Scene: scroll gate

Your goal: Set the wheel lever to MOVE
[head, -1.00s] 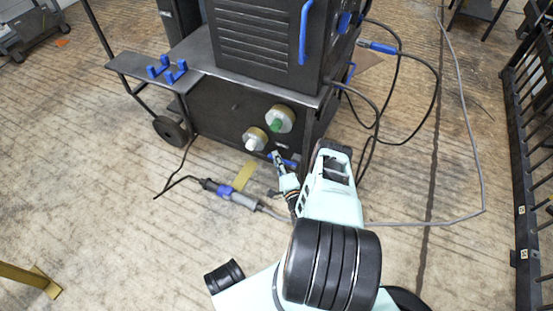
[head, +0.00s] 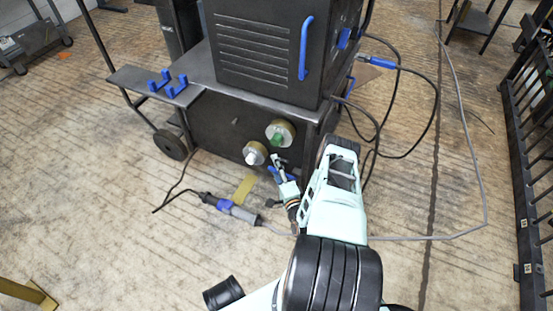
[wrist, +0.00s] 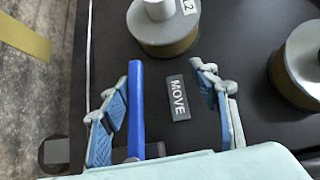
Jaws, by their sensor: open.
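The wheel lever is a straight blue bar (wrist: 136,100) on the dark cart panel, upright in the wrist view. My gripper (wrist: 160,98) is open, with one finger on each side of the lever and label. The lever is closer to the left finger; a small gap seems to show between them. The lever's lower end meets a dark block partly hidden by my gripper body. In the head view my gripper (head: 280,165) is at the lower front of the cart (head: 215,125), below two round knobs.
A knob with a white stem (wrist: 163,35) is just above the label, and another knob (wrist: 305,65) is at right. A cable with a grey and blue connector (head: 230,207) lies on the floor at left. Black cables (head: 436,100) hang at right. A black railing (head: 525,190) stands far right.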

